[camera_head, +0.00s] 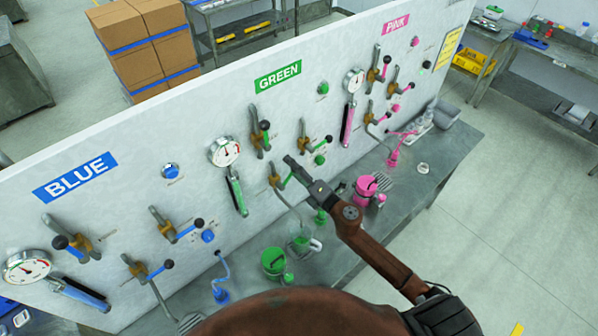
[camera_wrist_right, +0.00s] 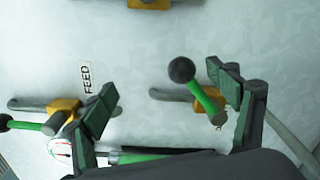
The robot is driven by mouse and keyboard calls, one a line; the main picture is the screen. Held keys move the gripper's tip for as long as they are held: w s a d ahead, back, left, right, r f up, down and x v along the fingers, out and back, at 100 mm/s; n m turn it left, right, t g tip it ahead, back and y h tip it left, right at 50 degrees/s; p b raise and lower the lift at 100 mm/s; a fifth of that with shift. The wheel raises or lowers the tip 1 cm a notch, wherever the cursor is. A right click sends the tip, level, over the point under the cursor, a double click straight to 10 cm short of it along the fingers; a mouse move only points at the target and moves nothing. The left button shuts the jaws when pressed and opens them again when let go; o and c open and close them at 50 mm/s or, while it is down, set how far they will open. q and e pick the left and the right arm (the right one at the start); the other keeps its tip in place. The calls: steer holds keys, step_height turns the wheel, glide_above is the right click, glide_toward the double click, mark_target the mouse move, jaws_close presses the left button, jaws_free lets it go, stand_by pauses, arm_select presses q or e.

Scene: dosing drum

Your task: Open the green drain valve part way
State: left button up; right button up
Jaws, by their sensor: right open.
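The green drain valve (camera_head: 276,180) is the low brass valve in the GREEN section of the panel, above the green spout. Its lever is partly hidden by my right gripper in the head view. In the right wrist view the drain valve's green lever (camera_wrist_right: 205,102) with a dark ball knob (camera_wrist_right: 182,70) lies between the spread fingers, nearer the right one. My right gripper (camera_head: 303,173) is open in front of the panel; in the wrist view (camera_wrist_right: 160,85) nothing is gripped. I cannot tell whether a finger touches the lever. My left gripper is not in view.
The feed valve (camera_wrist_right: 65,112) is close to the left finger in the wrist view. A green gauge (camera_head: 225,151) and another green valve (camera_head: 304,145) are nearby. Below, a clear jug (camera_head: 305,243) and green bucket (camera_head: 273,261) stand on the bench (camera_head: 440,160). Pink and blue valves flank the section.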

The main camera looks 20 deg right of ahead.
steer(key=v, duration=0.8)
steer(key=shift+b, duration=0.35)
steer(key=shift+d, duration=0.1)
